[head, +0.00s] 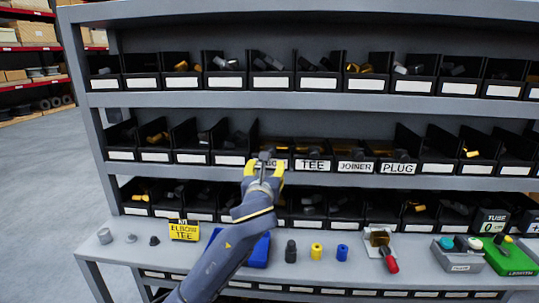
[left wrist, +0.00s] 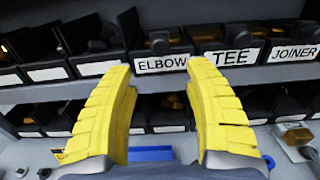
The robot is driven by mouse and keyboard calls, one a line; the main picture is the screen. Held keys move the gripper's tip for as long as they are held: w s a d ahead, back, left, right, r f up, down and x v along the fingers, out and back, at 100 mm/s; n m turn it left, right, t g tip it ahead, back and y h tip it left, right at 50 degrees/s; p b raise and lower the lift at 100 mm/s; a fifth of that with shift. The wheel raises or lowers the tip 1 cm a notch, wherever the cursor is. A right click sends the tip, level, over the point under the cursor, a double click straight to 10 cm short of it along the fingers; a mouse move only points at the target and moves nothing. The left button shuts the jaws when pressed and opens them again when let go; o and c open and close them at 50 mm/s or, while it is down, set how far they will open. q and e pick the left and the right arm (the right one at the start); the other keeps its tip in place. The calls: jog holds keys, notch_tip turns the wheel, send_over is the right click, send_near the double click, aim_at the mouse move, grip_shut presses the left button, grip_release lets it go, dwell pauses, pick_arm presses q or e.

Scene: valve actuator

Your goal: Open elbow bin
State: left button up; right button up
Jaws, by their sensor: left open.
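The elbow bin (left wrist: 163,64) is a black bin with a white ELBOW label, in the middle shelf row. In the head view its label (head: 279,164) is partly hidden behind my left gripper (head: 264,167). In the left wrist view a dark knob-like shape stands above the label. My left gripper is open, with its two yellow fingers spread either side of the ELBOW label in that view. Nothing shows between the fingers, and I cannot tell whether they touch the bin. My right gripper is not in view.
The TEE (head: 313,165), JOINER (head: 355,167) and PLUG (head: 398,168) bins sit to the right in the same row. Bin rows lie above and below. The bench holds a yellow elbow-tee kit sign (head: 184,231), a blue tray (head: 257,252) and several small parts.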

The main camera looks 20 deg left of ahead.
aim_at(273, 148)
pick_arm(q)
jog(key=w, duration=0.3)
jog(key=w+a, duration=0.1)
jog(key=w, duration=0.3)
jog(key=w+a, duration=0.1)
jog(key=w, duration=0.3)
jog(key=shift+w+a, duration=0.1)
jog(key=shift+w, duration=0.1)
jog(key=shift+o, duration=0.2)
grip_shut()
